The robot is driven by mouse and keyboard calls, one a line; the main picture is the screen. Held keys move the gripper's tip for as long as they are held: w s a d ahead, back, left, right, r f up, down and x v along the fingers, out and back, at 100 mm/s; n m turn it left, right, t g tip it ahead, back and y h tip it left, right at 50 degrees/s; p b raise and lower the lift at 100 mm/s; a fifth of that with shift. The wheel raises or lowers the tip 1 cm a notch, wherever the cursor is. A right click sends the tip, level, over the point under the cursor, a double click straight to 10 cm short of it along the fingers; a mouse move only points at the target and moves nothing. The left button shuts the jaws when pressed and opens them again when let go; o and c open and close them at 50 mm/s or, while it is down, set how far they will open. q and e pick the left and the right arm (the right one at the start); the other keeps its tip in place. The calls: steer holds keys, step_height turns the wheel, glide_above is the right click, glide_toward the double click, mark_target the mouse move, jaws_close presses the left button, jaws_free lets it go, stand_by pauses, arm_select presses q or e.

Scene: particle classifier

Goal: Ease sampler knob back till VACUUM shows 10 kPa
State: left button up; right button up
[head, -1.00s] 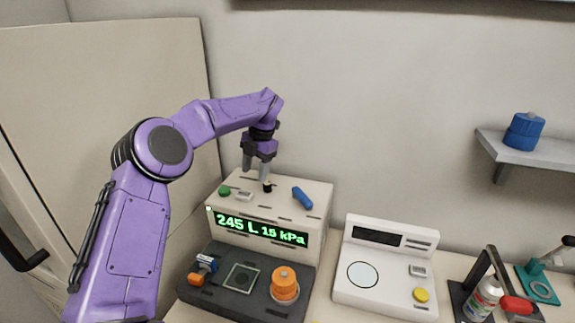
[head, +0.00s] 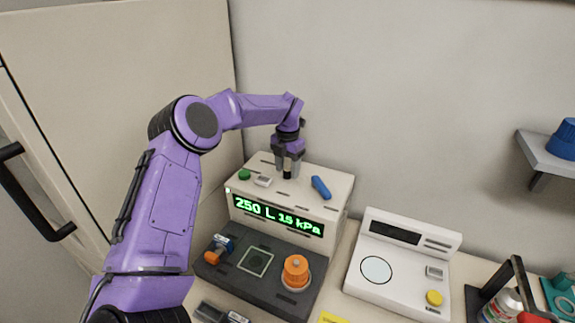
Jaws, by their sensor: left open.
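The sampler is a cream box (head: 275,236) on a dark grey base, with a green display (head: 278,216) on its front reading 250 L and what looks like 15 kPa; the second digit is slightly blurred. A small black knob (head: 287,174) stands on the sampler's top. My left gripper (head: 287,172) points down with its jaws open, one finger at each side of the knob. Whether either finger touches the knob I cannot tell. My right gripper is not in view.
A blue lever (head: 320,187) and a green button (head: 244,175) flank the knob on the sampler's top. An orange knob (head: 296,271) stands on the dark base. A white instrument (head: 405,268) is at the right, and a grey shelf (head: 546,160) juts from the wall.

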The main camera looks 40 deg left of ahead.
arm_select(q)
steer(key=shift+s+r, duration=0.1)
steer(key=shift+s, duration=0.1)
steer(key=shift+c, duration=0.4)
steer(key=shift+w, duration=0.1)
jaws_close()
